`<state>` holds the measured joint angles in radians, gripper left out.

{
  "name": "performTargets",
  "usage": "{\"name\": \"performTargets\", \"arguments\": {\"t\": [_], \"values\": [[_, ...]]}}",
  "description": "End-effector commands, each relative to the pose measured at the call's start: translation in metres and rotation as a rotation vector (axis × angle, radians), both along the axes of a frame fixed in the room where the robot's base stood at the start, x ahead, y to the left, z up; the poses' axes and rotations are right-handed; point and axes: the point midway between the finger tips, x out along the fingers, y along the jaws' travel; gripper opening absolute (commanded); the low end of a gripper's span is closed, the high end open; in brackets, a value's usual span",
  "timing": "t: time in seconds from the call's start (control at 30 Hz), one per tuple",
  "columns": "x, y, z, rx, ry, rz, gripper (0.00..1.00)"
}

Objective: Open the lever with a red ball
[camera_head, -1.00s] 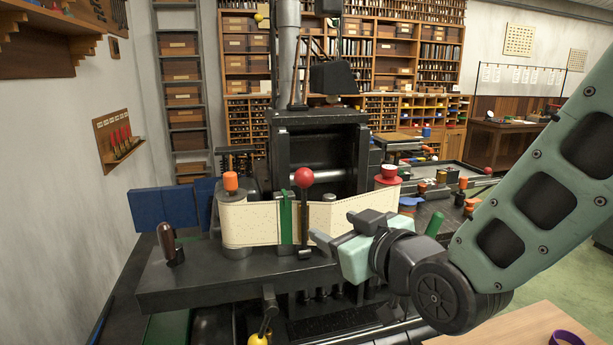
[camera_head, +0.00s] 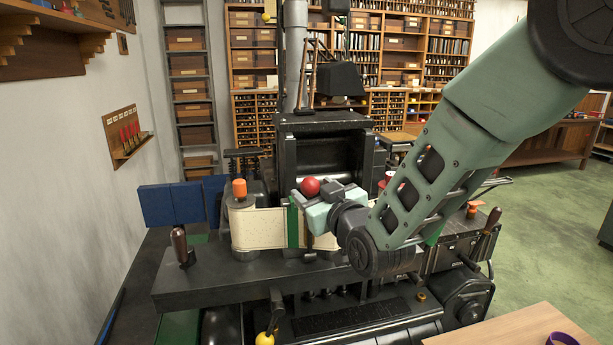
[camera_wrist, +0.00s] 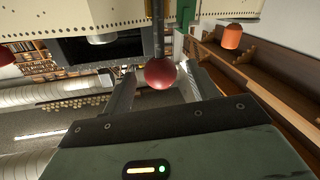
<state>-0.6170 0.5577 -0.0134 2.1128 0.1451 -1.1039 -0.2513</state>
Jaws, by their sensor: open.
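The lever's red ball (camera_head: 310,187) sits in front of the cream panel (camera_head: 262,228) of the dark machine. Its dark rod shows below my gripper in the head view. In the wrist view the red ball (camera_wrist: 160,74) lies between the two fingers, with the rod rising above it in the picture. My gripper (camera_head: 317,190) is at the ball and hides part of the lever. In the wrist view my gripper (camera_wrist: 157,80) is open, with one finger on each side of the ball. I cannot tell whether either finger touches it.
An orange knob (camera_head: 239,189) tops a post left of the lever. A brown handle (camera_head: 180,245) stands on the front ledge, and a yellow ball (camera_head: 265,339) hangs below. Blue blocks (camera_head: 172,204) are at the left. Green floor (camera_head: 540,230) is clear at the right.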

Motion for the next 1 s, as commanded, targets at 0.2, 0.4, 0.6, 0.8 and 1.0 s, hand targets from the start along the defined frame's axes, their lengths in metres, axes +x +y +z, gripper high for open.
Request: {"name": "performTargets", "arguments": {"t": [0.2, 0.4, 0.6, 0.8, 1.0], "values": [[0.030, 0.015, 0.001, 0.000, 0.001, 0.000, 0.59], [0.040, 0.020, 0.000, 0.000, 0.001, 0.000, 0.59], [0.041, 0.021, 0.000, 0.000, 0.000, 0.000, 0.59], [0.040, 0.021, 0.000, 0.000, 0.000, 0.000, 0.22], [0.040, 0.021, -0.001, 0.000, -0.001, 0.000, 0.00]]}}
